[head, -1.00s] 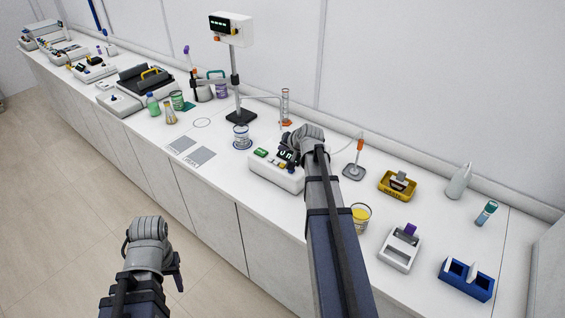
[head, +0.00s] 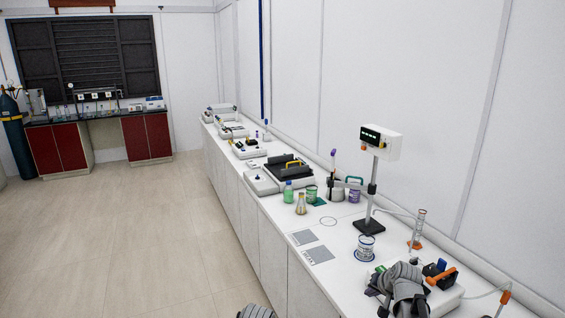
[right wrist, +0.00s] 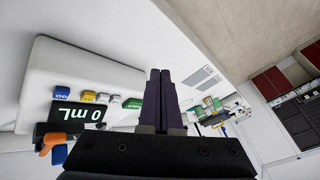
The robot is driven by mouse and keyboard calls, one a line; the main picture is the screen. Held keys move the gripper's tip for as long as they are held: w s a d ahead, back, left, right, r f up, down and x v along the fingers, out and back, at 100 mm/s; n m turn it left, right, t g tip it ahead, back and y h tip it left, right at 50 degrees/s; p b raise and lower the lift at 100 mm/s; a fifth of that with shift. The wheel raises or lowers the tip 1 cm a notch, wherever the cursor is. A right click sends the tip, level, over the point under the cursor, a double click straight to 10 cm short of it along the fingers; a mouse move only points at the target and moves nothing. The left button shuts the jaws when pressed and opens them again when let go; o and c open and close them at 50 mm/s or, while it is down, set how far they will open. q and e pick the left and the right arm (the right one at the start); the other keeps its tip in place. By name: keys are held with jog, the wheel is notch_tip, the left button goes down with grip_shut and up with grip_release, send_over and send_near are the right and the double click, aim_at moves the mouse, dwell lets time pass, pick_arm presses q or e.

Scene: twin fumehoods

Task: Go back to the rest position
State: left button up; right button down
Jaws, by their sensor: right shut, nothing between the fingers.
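My right gripper (head: 374,284) is at the lower right of the head view, just above the front left of a white device with coloured buttons (head: 446,297). In the right wrist view the two dark fingers (right wrist: 160,74) are closed together with nothing between them. Beside them there is the device's white casing (right wrist: 75,65), with blue, yellow, white and green buttons and a display (right wrist: 80,113) reading "0 mL". Only the grey top of my left arm shows at the bottom edge of the head view; its fingers are out of frame.
A beaker (head: 365,247), a display stand (head: 372,195), a measuring cylinder (head: 418,228) and several bottles stand along the white bench (head: 300,270). Farther back are more instruments. The floor (head: 150,240) to the left is clear. Red cabinets (head: 57,148) stand at the far wall.

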jog(key=s+a+f+n+g+h, duration=0.1)
jog(key=s+a+n+g, duration=0.1)
jog(key=s+a, duration=0.5)
jog(key=s+a+f+n+g+b, duration=0.1)
jog(key=s+a+n, duration=0.3)
jog(key=s+a, duration=0.4)
jog(key=s+a+f+n+g+h, duration=0.1)
jog(key=s+a+f+n+g, duration=0.2)
jog(key=s+a, duration=0.5)
jog(key=shift+s+a+f+n+g+h, duration=0.2)
jog(key=shift+s+a+n+g+h, duration=0.1)
jog(key=shift+g, duration=0.2)
